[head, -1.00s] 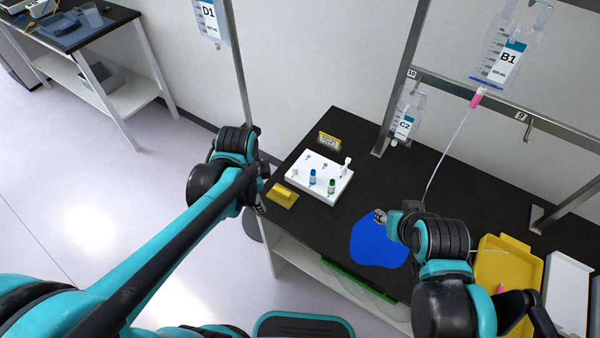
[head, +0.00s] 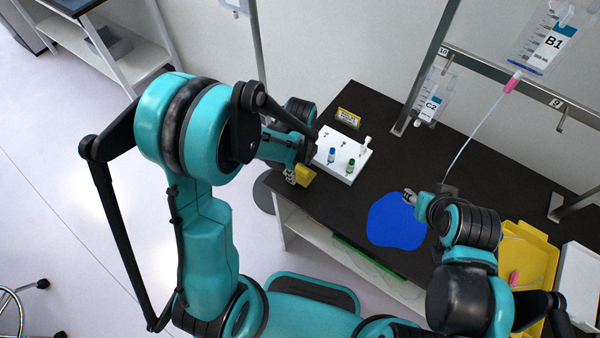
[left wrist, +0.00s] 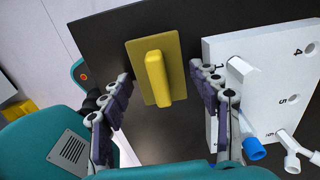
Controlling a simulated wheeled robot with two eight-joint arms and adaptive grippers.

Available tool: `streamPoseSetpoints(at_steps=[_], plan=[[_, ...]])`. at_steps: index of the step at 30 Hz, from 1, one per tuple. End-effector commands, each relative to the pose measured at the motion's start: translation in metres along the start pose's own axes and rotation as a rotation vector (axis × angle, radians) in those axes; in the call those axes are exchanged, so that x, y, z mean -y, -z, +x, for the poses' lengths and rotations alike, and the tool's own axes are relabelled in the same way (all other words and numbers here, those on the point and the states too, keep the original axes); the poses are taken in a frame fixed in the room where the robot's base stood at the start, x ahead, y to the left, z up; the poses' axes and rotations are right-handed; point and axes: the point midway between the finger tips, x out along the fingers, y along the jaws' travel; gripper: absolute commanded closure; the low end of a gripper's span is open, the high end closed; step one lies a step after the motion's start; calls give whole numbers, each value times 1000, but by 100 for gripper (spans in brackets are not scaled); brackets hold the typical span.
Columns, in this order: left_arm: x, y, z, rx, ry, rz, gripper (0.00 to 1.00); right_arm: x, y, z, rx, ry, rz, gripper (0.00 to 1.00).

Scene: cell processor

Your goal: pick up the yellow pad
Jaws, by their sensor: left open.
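The yellow pad (head: 306,176) lies on the black table's left end, partly hidden behind my left gripper (head: 292,176) in the head view. In the left wrist view the pad (left wrist: 165,93) is a flat yellow plate with a raised yellow grip along its middle. My left gripper (left wrist: 160,78) is open. Its two fingers stand on either side of the pad, with gaps between them and it, and nothing is held. My right gripper (head: 409,197) is over the blue patch (head: 392,228); its finger opening is too small to make out.
A white rack (head: 345,161) with blue-capped and green-capped vials stands close to the pad's right; my right-hand finger in the wrist view is near its edge. A yellow tray (head: 540,258) is at the right. Bags hang from a metal frame.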

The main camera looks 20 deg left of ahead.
Motion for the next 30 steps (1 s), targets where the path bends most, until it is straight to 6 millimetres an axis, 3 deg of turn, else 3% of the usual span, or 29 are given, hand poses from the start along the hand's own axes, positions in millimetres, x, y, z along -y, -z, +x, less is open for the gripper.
streamPoseSetpoints(at_steps=[8, 12, 23, 30], plan=[[0, 0, 3, 0, 0, -1, 41, 0, 0, 0, 0, 0, 0, 60], [0, 0, 2, 0, 0, -1, 73, 0, 0, 0, 0, 0, 0, 60], [0, 0, 0, 0, 0, -1, 73, 0, 0, 0, 0, 0, 0, 60], [0, 0, -26, 0, 0, -1, 73, 0, 6, -8, 0, 0, 0, 60]])
